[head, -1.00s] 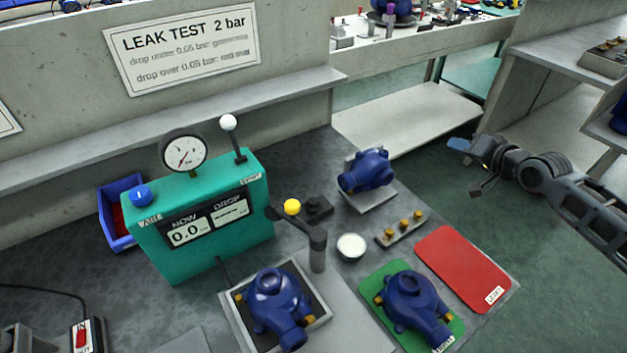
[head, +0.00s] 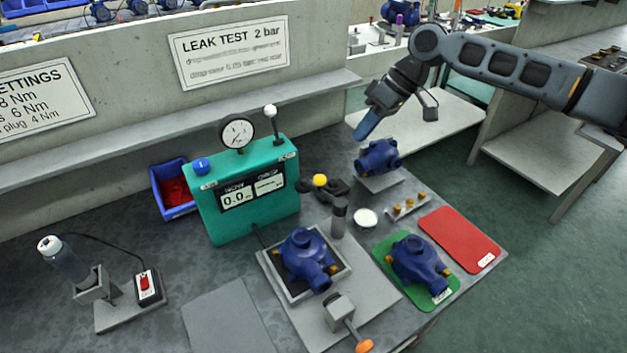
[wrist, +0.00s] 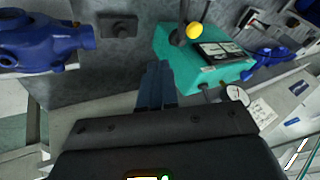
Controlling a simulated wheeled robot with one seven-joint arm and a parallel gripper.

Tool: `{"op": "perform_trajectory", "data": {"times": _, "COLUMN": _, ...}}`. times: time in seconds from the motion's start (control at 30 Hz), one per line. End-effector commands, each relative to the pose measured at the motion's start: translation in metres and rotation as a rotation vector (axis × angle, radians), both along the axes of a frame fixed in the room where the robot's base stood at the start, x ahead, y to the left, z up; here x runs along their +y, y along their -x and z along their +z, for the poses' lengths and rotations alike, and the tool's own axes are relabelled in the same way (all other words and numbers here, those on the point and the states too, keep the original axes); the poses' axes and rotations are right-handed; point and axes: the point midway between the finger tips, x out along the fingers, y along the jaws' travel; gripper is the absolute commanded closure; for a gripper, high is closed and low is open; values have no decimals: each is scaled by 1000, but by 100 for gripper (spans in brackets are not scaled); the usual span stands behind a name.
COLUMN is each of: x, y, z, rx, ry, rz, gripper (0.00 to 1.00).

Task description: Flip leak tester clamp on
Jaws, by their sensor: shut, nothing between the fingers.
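The teal leak tester (head: 243,215) stands on the bench; it also shows in the wrist view (wrist: 175,50). Its display reads 0.0. In front of it is a dark post (head: 339,218) with a black swing arm, which carries a yellow knob (head: 320,180). The yellow knob also shows in the wrist view (wrist: 194,30). The arm points away from the blue pump (head: 304,258), which sits in a square grey nest (head: 268,268). My gripper (head: 362,135) is shut and empty, above the back right of the bench, apart from the knob. Its blue fingers (wrist: 155,88) point toward the bench.
Another blue pump (head: 378,158) stands on a grey plate below my gripper. A third pump (head: 418,262) lies on a green mat (head: 440,300) beside a red mat (head: 460,240). A white dish (head: 365,218), brass fittings (head: 408,206) and an orange-handled block (head: 342,312) are nearby.

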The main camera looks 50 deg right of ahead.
Motion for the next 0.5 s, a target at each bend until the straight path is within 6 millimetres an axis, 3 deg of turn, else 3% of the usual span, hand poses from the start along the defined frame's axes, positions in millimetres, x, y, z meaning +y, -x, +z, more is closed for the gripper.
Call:
{"op": "perform_trajectory", "data": {"times": 0.33, "x": 0, "y": 0, "z": -1, "rx": 1, "ry": -1, "rz": 1, "gripper": 100}}
{"op": "perform_trajectory", "data": {"times": 0.5, "x": 6, "y": -4, "z": -13, "rx": 3, "ry": -4, "rz": 1, "gripper": 100}}
